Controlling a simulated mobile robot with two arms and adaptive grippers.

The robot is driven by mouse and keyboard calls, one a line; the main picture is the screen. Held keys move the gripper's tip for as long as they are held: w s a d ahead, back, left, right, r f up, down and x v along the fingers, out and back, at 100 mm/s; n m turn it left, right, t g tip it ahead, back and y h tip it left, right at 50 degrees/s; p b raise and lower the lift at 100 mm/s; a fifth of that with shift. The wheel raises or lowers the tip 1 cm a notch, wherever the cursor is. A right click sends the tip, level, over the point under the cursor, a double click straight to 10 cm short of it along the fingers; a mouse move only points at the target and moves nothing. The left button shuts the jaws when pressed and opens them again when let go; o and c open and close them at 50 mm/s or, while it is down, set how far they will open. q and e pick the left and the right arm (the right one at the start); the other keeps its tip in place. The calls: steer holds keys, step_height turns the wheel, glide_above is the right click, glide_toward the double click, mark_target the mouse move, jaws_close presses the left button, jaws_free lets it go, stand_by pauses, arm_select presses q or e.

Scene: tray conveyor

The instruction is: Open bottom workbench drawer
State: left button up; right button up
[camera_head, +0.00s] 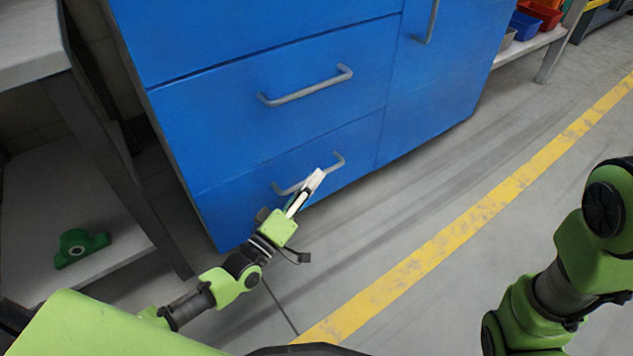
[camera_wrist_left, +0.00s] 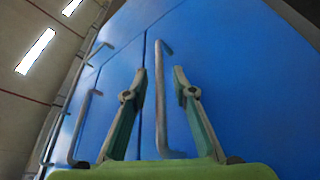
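The blue workbench (camera_head: 262,122) fills the upper middle of the head view, with its drawers shut. The bottom drawer (camera_head: 235,205) carries a grey bar handle (camera_head: 332,163). My left gripper (camera_head: 313,181) is at this handle, its fingertips in front of the bar's middle. In the left wrist view, the handle bar (camera_wrist_left: 161,100) runs between the two spread fingers of my left gripper (camera_wrist_left: 158,82), with a gap visible on both sides. My right arm shows at the right edge of the head view, but its gripper is out of view.
The drawer above has its own handle (camera_head: 305,86). A grey table (camera_head: 85,130) with a low shelf stands at left, a green part (camera_head: 80,247) on that shelf. The floor before the workbench is clear, crossed by a yellow line (camera_head: 450,235). Bins (camera_head: 525,25) sit at top right.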

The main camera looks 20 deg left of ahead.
arm_select(q)
steer(key=shift+x, duration=1.05)
jaws_close()
